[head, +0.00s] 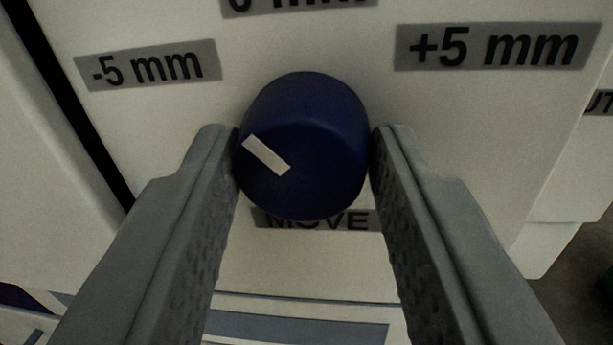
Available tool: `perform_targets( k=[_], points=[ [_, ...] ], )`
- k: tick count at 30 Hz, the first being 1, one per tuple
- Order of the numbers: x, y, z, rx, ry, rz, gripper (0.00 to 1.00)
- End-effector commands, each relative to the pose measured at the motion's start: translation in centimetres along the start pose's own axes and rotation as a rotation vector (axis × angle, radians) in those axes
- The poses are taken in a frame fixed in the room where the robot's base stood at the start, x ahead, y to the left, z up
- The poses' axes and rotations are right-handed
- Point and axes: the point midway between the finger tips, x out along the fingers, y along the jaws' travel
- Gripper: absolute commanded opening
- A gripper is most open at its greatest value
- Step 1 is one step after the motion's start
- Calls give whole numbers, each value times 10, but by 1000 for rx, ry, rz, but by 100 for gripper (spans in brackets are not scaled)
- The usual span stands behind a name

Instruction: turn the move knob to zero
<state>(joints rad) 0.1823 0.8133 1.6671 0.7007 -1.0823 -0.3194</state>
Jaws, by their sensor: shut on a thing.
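The move knob (315,130) is a dark blue round knob on a white panel, in the middle of the head view. Its white pointer mark (266,155) slants to the upper left, toward the "-5 mm" label (148,66). The "0 mm" label (298,5) is above the knob, cut off by the top edge. The "+5 mm" label (498,47) is at the upper right. My gripper (305,145) is shut on the knob, one finger touching its left side and one its right. The "MOVE" label (318,221) below is partly hidden by the knob.
The white panel (470,150) is flat and clear around the knob. A dark gap (75,110) runs down its left side. Another label is cut off at the right edge (601,102). Blue-grey stripes (300,328) show below.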

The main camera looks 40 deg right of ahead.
Motion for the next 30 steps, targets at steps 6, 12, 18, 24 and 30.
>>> perform_targets(
  k=[6,12,18,24,30],
  points=[
    [-1,-1,2,201,24,6,13],
    [-1,-1,2,379,46,12,13],
    [-1,-1,3,524,63,16,13],
    [0,-1,3,623,76,20,13],
    [0,-1,3,675,82,23,13]
  ],
)
